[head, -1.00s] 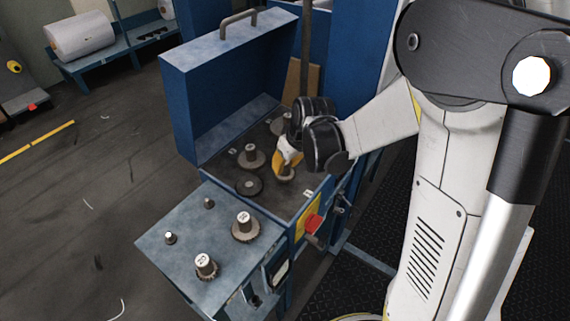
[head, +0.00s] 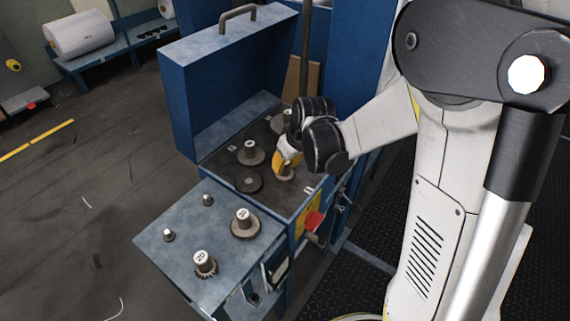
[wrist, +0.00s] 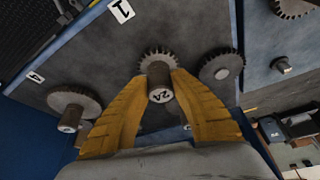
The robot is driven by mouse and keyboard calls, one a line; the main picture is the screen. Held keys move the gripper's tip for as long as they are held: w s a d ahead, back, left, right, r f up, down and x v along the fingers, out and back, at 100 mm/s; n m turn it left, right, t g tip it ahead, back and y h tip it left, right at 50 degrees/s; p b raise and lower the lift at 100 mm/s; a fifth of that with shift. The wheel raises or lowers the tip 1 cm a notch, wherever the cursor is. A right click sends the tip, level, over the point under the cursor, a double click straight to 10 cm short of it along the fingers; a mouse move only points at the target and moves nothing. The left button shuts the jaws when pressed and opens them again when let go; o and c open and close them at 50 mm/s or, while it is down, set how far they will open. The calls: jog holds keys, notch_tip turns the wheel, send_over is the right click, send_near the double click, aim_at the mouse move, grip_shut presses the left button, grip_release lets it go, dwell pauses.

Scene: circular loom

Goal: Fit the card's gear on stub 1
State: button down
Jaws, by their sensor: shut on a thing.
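My gripper (wrist: 162,80) has yellow fingers, closed on the hub of a small toothed gear marked 24 (wrist: 158,57). In the head view my gripper (head: 287,160) is over the right part of the machine's open box, with the gear (head: 285,173) low at its fingertips. The gear lies near the box's dark floor, close to a white label reading 1 (wrist: 121,10). The fingers and gear hide what is beneath, so I cannot tell whether it sits on a stub. No card is clearly identifiable.
In the box, a hubbed gear (head: 251,153) and a flat dark gear (head: 249,183) stand left of my gripper. The side table (head: 165,265) bears two hubbed gears (head: 245,224) (head: 204,263) and two small pegs (head: 168,235) (head: 208,200). A raised blue lid (head: 225,85) stands behind.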

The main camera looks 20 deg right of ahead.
jog(key=c, duration=1.2)
grip_release()
jog(key=shift+o, duration=0.2)
jog(key=v, duration=1.2)
